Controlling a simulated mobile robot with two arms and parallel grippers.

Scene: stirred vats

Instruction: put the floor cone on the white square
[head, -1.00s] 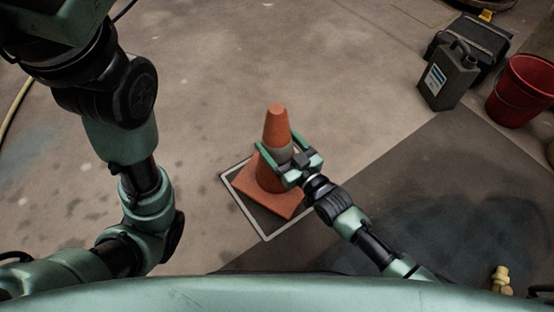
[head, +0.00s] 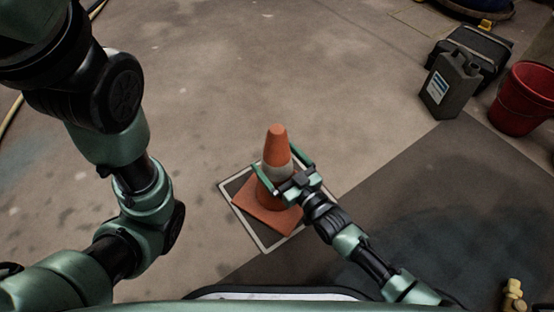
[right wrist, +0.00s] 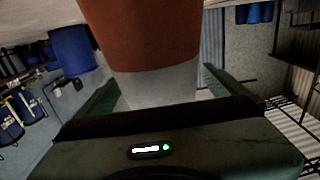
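The orange floor cone (head: 277,141) with a pale band stands upright, its square base (head: 260,214) over the white square (head: 245,233), a white outline on the floor. The base's near corner comes close to the outline's lower right edge. The far right part of the outline is hidden by the cone and my arm. My right gripper (head: 275,158) has its fingers on either side of the cone's band, spread wider than it. The right wrist view shows the cone (right wrist: 145,35) between the fingers, with a narrow gap on the right. My left gripper is out of view.
A grey jerrycan (head: 448,88), a black case (head: 483,48) and a red bucket (head: 524,98) stand at the upper right. A dark floor patch (head: 400,200) lies right of the square. Yellow fittings (head: 513,296) show at the lower right. The floor beyond the cone is clear.

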